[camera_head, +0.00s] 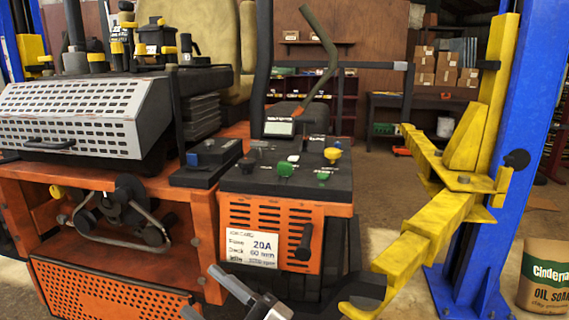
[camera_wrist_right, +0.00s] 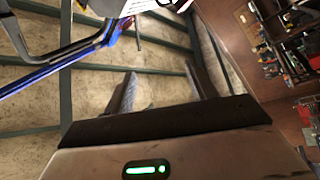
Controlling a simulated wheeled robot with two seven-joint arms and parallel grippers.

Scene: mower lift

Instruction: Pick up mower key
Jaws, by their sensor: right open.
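The orange mower (camera_head: 205,225) stands at the left and middle of the head view, with a black control panel (camera_head: 260,181) on top. The panel carries a yellow knob (camera_head: 332,155), green knobs (camera_head: 285,169) and a white one (camera_head: 293,158). I cannot tell which small part is the mower key. My right gripper (camera_head: 208,292) is at the bottom edge of the head view, low in front of the mower and below the panel. In the right wrist view its fingers (camera_wrist_right: 160,72) are apart with nothing between them. My left gripper is not in view.
A yellow lift arm (camera_head: 420,238) and blue post (camera_head: 500,150) stand right of the mower. An oil soak bag (camera_head: 545,277) is at the far right. A paper label (camera_head: 252,246) is on the mower's front. Shelves and boxes (camera_head: 447,68) are at the back.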

